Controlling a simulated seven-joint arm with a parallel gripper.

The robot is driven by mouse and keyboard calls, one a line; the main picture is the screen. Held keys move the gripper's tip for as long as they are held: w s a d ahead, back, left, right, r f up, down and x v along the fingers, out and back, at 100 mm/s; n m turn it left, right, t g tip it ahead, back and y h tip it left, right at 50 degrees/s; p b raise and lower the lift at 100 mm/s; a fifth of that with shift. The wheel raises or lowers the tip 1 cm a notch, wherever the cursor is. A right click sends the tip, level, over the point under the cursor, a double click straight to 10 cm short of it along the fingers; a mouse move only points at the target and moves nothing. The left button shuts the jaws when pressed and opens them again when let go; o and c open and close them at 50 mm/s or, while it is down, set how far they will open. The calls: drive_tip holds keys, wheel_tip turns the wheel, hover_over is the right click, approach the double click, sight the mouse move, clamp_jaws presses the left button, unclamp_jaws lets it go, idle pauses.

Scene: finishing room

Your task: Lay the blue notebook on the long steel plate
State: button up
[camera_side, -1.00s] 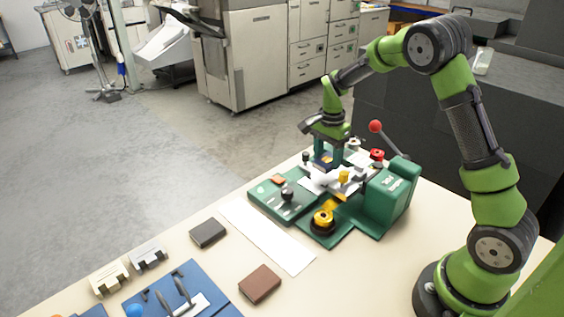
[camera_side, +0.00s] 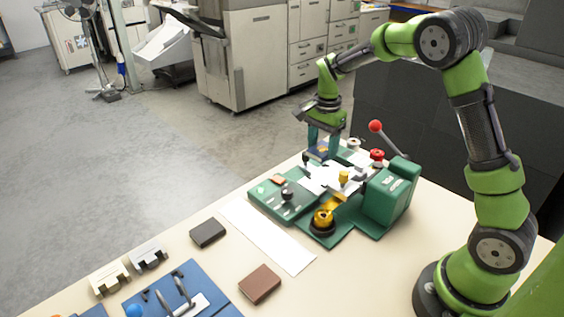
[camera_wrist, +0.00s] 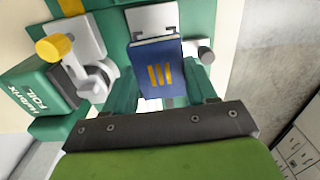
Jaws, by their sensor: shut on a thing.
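My gripper (camera_side: 322,148) is shut on the blue notebook (camera_wrist: 156,66), which has yellow bars on its cover. In the wrist view the notebook sits between the teal fingers. In the side view only a small dark blue part of the notebook (camera_side: 317,153) shows, at the back of the green machine. I cannot tell whether it touches anything below. A long, pale flat strip (camera_side: 268,237) lies bare on the table in front of the machine; it may be the long steel plate, but its material is unclear.
The green machine (camera_side: 388,205) has a red-knobbed lever (camera_side: 376,126) and yellow knobs.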

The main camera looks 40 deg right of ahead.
drive_tip(key=s+a+n, duration=0.4)
drive_tip(key=s+a, duration=0.3)
drive_tip(key=a, duration=0.7)
drive_tip(key=s+a+f+n, duration=0.1)
drive_tip(key=s, duration=0.3)
drive_tip(key=s+a+f+n, duration=0.2)
drive_tip(key=s, duration=0.2)
drive_tip(key=s+a+f+n, duration=0.1)
drive_tip(key=s, duration=0.3)
drive_tip(key=shift+a+f, duration=0.3)
drive_tip(key=shift+f, duration=0.2)
hover_over(268, 236)
drive_tip(key=shift+s+f, duration=0.15)
drive_tip(key=shift+f, duration=2.3)
drive_tip(key=shift+f, duration=0.1)
